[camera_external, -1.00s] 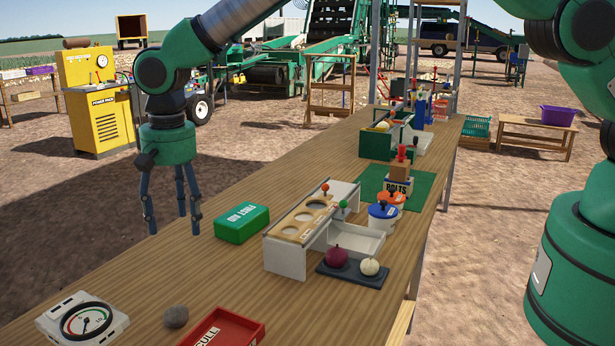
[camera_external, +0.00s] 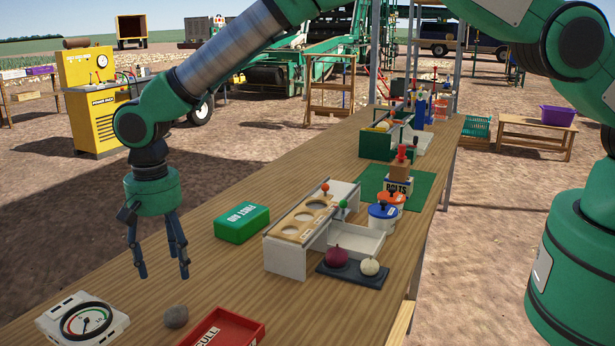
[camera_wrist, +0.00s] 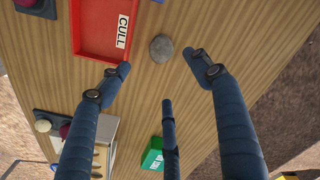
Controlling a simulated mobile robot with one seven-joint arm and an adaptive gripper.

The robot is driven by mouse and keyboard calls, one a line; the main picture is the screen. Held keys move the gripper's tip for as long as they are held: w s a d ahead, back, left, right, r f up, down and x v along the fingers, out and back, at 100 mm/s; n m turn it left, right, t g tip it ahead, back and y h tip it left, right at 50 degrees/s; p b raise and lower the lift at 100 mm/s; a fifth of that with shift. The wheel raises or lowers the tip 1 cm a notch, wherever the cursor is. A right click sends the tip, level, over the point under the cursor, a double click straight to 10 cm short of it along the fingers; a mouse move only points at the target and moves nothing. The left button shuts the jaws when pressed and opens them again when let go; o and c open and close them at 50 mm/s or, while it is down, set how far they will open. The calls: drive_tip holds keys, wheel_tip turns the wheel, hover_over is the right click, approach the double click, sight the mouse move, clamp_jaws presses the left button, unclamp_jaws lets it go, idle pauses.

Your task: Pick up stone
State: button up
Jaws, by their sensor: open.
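The stone (camera_external: 176,316) is a small grey rounded lump on the wooden table, between the dial scale and the red CULL tray. In the wrist view the stone (camera_wrist: 161,47) lies beside the tray, just beyond my fingertips. My gripper (camera_external: 160,268) has three dark blue fingers, spread open and empty, pointing down above the table's left part. It is up and behind the stone in the external view, not touching it. The fingers of my gripper (camera_wrist: 158,85) also show in the wrist view.
The dial scale (camera_external: 83,322) stands left of the stone and the red CULL tray (camera_external: 229,333) to its right. A green first aid box (camera_external: 242,223) and a white stand with a holed wooden top (camera_external: 302,222) are farther back. A dark board (camera_external: 352,277) holds two onions.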

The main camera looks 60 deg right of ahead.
hover_over(175, 310)
wheel_tip(175, 310, down, 8)
drive_tip(key=shift+d+r, duration=0.15)
idle(0.5)
drive_tip(key=shift+a+f, duration=0.2)
drive_tip(key=shift+f, duration=2.4)
drive_tip(key=c, duration=1.5)
